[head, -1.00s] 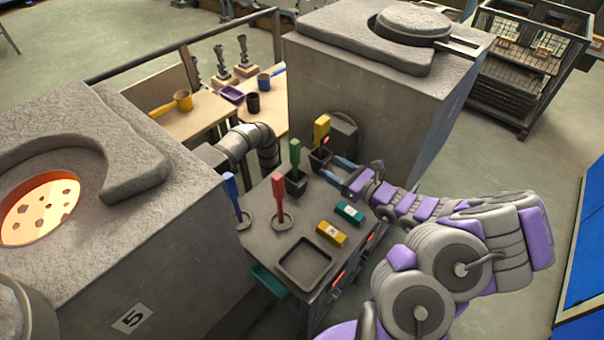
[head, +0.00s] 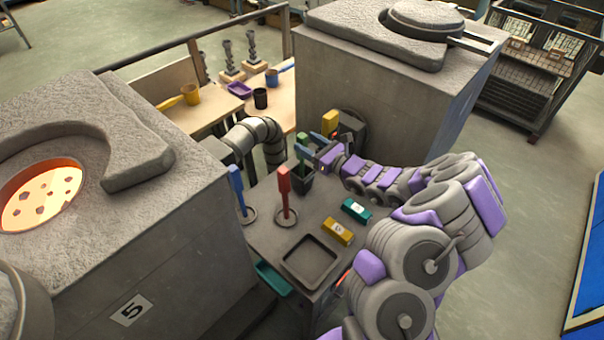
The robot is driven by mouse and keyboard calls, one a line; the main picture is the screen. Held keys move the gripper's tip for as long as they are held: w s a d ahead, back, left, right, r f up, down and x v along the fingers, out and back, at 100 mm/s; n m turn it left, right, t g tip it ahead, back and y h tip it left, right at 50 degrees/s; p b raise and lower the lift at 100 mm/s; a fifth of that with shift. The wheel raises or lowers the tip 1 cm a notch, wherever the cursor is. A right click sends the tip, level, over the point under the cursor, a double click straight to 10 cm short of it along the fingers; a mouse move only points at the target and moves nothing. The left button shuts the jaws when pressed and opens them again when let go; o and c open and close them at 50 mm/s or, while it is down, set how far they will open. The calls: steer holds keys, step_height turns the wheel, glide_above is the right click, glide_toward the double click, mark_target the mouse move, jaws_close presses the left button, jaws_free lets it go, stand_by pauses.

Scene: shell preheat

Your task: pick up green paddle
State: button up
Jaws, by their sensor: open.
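The green paddle (head: 303,143) stands upright in a dark square holder (head: 303,181) on the grey metal table. My gripper (head: 309,147) is at the paddle, with its blue-grey fingers reaching across it from the right. The fingers are open and the paddle appears to lie at or between them; contact cannot be told. The paddle's middle is partly hidden by the fingers.
Red (head: 285,181) and blue (head: 237,181) paddles stand in rings to the left. Yellow (head: 337,231) and teal (head: 356,209) blocks and an empty dark tray (head: 310,261) lie in front. Furnaces flank the table.

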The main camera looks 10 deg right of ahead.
mark_target(298, 136)
steer(key=b+x, duration=0.1)
steer(key=x, duration=0.3)
steer(key=shift+w+f, duration=0.1)
steer(key=shift+w, duration=0.15)
steer(key=shift+w+a, duration=0.25)
steer(key=c, duration=1)
